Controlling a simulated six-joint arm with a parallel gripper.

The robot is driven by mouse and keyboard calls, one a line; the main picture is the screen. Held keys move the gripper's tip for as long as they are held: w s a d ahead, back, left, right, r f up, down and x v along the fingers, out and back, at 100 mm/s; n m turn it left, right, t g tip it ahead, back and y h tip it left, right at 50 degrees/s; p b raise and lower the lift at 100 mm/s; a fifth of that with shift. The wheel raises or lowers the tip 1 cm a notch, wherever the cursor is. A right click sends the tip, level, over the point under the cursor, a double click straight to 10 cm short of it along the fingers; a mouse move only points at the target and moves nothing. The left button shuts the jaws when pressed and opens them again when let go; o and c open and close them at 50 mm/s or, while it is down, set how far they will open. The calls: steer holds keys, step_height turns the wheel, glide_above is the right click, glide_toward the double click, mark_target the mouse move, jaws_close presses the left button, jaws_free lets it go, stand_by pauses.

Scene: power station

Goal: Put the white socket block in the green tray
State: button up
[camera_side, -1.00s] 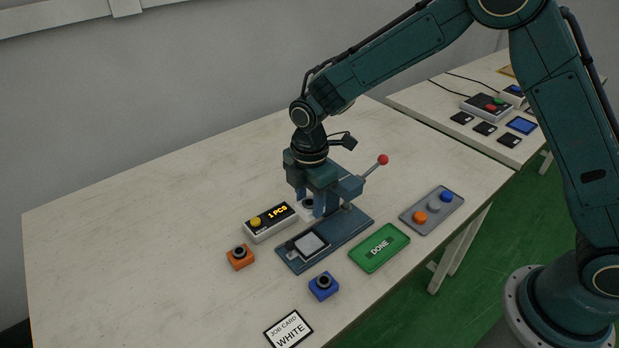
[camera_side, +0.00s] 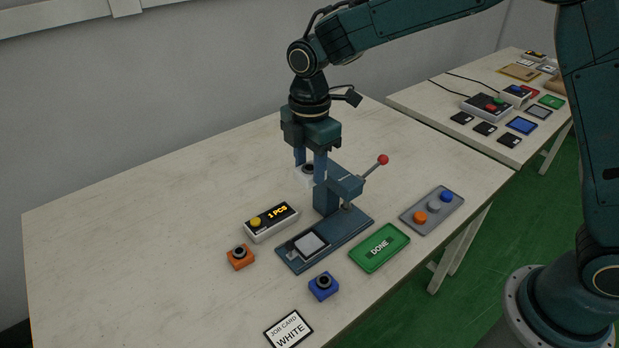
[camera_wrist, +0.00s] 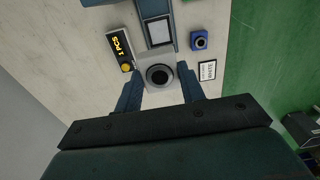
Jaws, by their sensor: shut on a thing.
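The white socket block (camera_side: 306,176) is a small pale block with a dark round socket on top. My gripper (camera_side: 309,172) is shut on it and holds it behind the blue press, partly hidden by the press and my fingers. In the wrist view the white socket block (camera_wrist: 159,75) sits between my two fingers (camera_wrist: 160,88), its dark ring facing the camera. The green tray (camera_side: 379,248), marked DONE, lies empty on the table to the right of the press.
The press (camera_side: 335,205) with a red-knobbed lever stands between my gripper and the tray. A counter box (camera_side: 271,222), orange block (camera_side: 240,257), blue block (camera_side: 323,286), job card reading WHITE (camera_side: 288,330) and grey button plate (camera_side: 432,210) lie around it.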

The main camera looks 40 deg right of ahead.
steer(key=shift+d, duration=0.1)
steer(key=s+d+f, duration=0.1)
steer(key=s+d, duration=1)
steer(key=d, duration=0.2)
steer(key=f, duration=1.6)
steer(key=shift+w+a+f, duration=0.1)
steer(key=shift+w+a, duration=0.05)
steer(key=shift+w, duration=0.05)
steer(key=shift+f, duration=0.1)
steer(key=shift+f, duration=1.8)
steer(key=shift+f, duration=0.15)
steer(key=o, duration=1.1)
